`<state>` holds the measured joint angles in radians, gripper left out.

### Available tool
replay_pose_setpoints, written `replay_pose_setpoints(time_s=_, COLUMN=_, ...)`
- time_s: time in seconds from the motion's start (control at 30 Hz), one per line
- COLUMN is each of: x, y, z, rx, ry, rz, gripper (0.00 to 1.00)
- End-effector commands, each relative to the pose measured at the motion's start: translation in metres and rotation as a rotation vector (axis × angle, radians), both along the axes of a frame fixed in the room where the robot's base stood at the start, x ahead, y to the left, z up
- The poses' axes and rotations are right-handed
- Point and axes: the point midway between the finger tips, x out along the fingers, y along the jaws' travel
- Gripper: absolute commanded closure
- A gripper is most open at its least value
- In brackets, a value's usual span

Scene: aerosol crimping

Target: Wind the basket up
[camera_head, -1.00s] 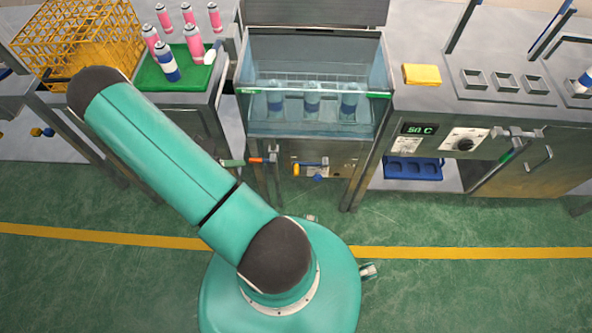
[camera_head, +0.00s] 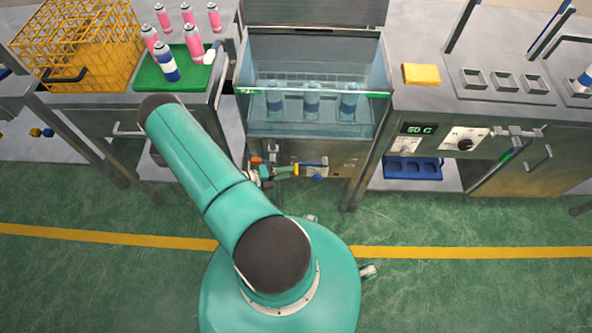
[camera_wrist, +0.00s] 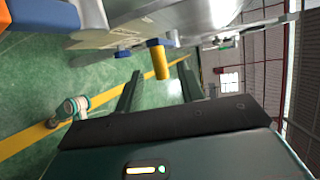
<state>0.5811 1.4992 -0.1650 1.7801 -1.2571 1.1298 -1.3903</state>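The glass-fronted water tank (camera_head: 250,115) stands at the back middle. Its wire basket (camera_head: 290,78) sits low inside, with several blue-and-white cans (camera_head: 311,100) in the water. A crank with a yellow grip (camera_head: 297,169) and a blue arm (camera_head: 313,164) is on the tank's front. My gripper (camera_head: 282,171) is beside the yellow grip, coming from the left. In the wrist view, my gripper (camera_wrist: 159,74) is open, its two dark fingers apart. The yellow grip (camera_wrist: 161,62) shows between and just beyond the fingertips; contact cannot be told.
An orange-handled fitting (camera_head: 256,161) is left of the crank, close to my gripper. A green mat (camera_head: 150,83) with cans and a yellow crate (camera_head: 75,40) are at left. The floor in front is clear.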

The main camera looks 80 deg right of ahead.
Motion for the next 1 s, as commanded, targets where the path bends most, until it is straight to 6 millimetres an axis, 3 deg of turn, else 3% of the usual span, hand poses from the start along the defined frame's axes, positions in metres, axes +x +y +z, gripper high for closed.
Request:
replay_pose_setpoints(time_s=0.23, x=-0.029, y=-0.021, z=-0.009, rx=-0.001, ry=0.000, rz=-0.001, gripper=0.61)
replay_pose_setpoints(time_s=0.6, x=-0.035, y=-0.026, z=-0.011, rx=-0.001, ry=-0.001, rz=0.000, gripper=0.61)
replay_pose_setpoints(time_s=0.8, x=-0.035, y=-0.025, z=-0.011, rx=-0.001, ry=-0.001, rz=0.000, gripper=0.99)
replay_pose_setpoints(time_s=1.0, x=-0.035, y=-0.025, z=-0.010, rx=-0.001, ry=-0.001, rz=0.000, gripper=1.00)
